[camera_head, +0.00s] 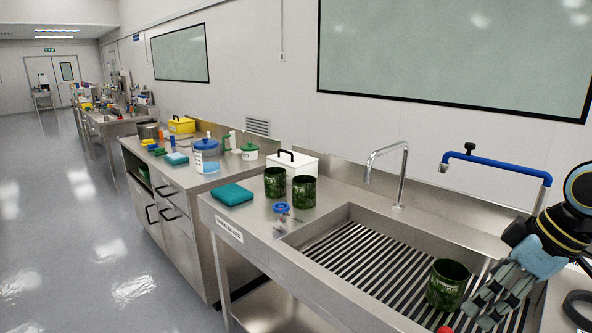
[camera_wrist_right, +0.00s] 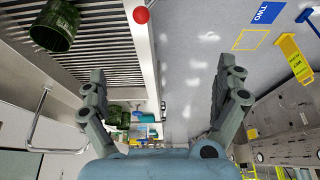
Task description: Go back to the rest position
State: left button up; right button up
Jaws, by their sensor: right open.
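My right gripper (camera_head: 490,305) is in the lower right of the head view, over the right part of the sink. In the right wrist view its two fingers are spread wide with nothing between them (camera_wrist_right: 160,80). A dark green patterned cup (camera_head: 448,284) stands in the sink just left of the gripper, apart from it as far as I can tell. That cup also shows at the upper left of the right wrist view (camera_wrist_right: 55,25). My left gripper is in neither view.
The steel sink (camera_head: 335,228) has a slatted bottom. A tap (camera_head: 400,175) and a blue-topped pipe (camera_head: 495,164) rise behind it. Two more green cups (camera_head: 304,192) and a teal block (camera_head: 232,194) are on the left counter. A red ball (camera_head: 444,329) is near the front edge.

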jog(key=s+a+f+m+g+b, duration=0.15)
jog(key=s+f+b, duration=0.4)
jog(key=f, duration=0.95)
jog(key=s+f+m+g+b, duration=0.15)
jog(key=s+f+b, duration=0.45)
jog(key=f, duration=1)
jog(key=s+f+m+g+b, duration=0.15)
jog(key=s+f+b, duration=0.5)
jog(key=f, duration=0.85)
jog(key=s+a+f+m+t+h+b, duration=0.1)
jog(key=s+f+b, duration=0.4)
jog(key=s+f, duration=1.7)
jog(key=shift+s+f+m+t+h, duration=0.45)
jog(key=shift+s+m+h, duration=0.8)
jog(key=shift+s, duration=0.4)
